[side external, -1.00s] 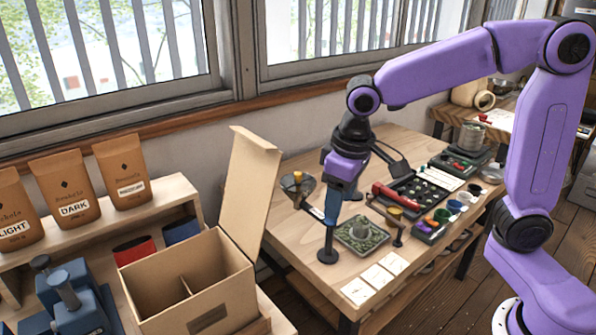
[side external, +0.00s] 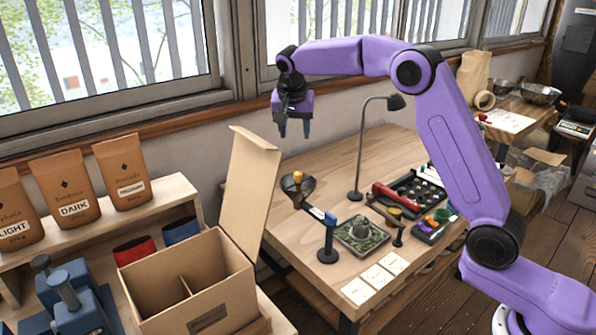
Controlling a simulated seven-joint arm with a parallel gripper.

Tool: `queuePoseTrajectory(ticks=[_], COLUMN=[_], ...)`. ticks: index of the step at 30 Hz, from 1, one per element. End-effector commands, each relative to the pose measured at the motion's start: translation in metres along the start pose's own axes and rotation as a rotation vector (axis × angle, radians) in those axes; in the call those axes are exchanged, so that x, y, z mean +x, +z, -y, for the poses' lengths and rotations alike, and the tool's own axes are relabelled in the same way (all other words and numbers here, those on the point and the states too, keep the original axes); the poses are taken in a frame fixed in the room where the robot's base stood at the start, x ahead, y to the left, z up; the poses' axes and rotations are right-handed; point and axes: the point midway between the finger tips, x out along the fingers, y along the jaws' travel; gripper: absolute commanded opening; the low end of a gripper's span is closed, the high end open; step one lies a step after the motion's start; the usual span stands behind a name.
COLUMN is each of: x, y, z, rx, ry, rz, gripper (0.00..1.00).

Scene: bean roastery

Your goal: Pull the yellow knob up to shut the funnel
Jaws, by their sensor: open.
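The yellow knob (side external: 298,176) stands up at the top of the dark funnel (side external: 301,188), near the table's left edge. A sloping chute (side external: 319,213) with a blue part runs from the funnel down to the right. It is held by a dark stand (side external: 328,243) with a round base. Whether the funnel's outlet is open or shut cannot be told from here.
A tray with green beans (side external: 362,234) sits right of the stand. A black lamp (side external: 359,150) rises behind it. A raised cardboard box flap (side external: 251,185) stands close left of the funnel. White cards (side external: 376,276) lie at the table's front. The wooden table (side external: 325,165) is bare behind the funnel.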

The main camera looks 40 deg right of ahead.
Motion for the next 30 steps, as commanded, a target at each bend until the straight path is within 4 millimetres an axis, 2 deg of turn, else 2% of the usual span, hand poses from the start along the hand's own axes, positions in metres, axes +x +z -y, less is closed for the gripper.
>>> queuePoseTrajectory(ticks=[5,8,24,30], x=[0.011,0.024,0.125,0.155], y=[-0.003,-0.003,-0.002,-0.003], z=[-0.001,-0.001,-0.002,-0.001], rx=[0.013,0.012,0.01,0.011], ry=[0.004,0.006,0.005,0.003], rz=[-0.002,-0.001,0.0,-0.001], gripper=[0.52,0.52,0.52,0.52])
